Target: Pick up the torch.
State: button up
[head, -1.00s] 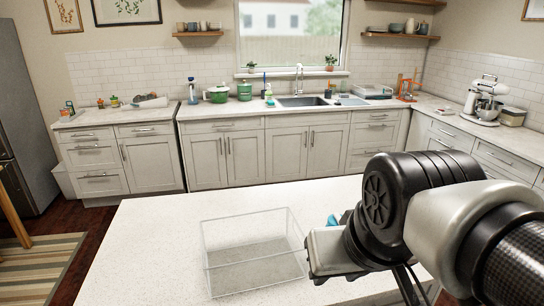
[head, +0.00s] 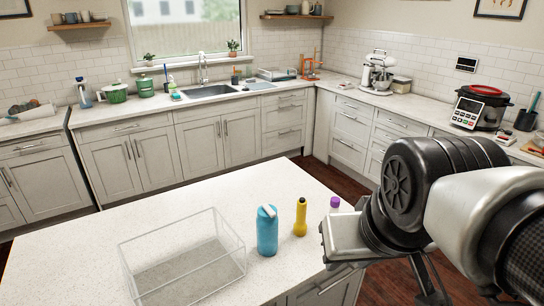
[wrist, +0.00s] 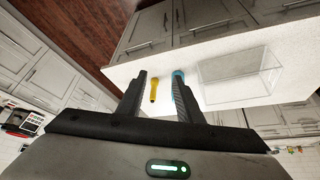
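The yellow torch (head: 300,218) stands upright on the white island counter (head: 60,250), with a dark top end. It also shows in the wrist view (wrist: 155,86), between the two dark fingers of my gripper (wrist: 159,74) but beyond them. My gripper is open and empty. In the head view, the pale gripper body is to the right of the torch; its fingers are not clearly visible there.
A blue bottle (head: 267,234) stands just left of the torch, and it also shows in the wrist view (wrist: 179,74). A purple-capped object (head: 334,203) is partly hidden behind my gripper. A clear open box (head: 185,260) sits further left. The counter's left part is clear.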

aim_at(300, 226)
jog(key=i+l+u, duration=0.2)
jog(key=l, duration=0.15)
jog(key=i+l+u, duration=0.15)
jog(key=l, duration=0.2)
jog(key=i+l+u, duration=0.2)
jog(key=l, duration=0.2)
jog(key=l+u, duration=0.2)
jog(key=l, duration=0.15)
jog(key=l+u, duration=0.2)
jog(key=l, duration=0.25)
jog(key=i, duration=0.05)
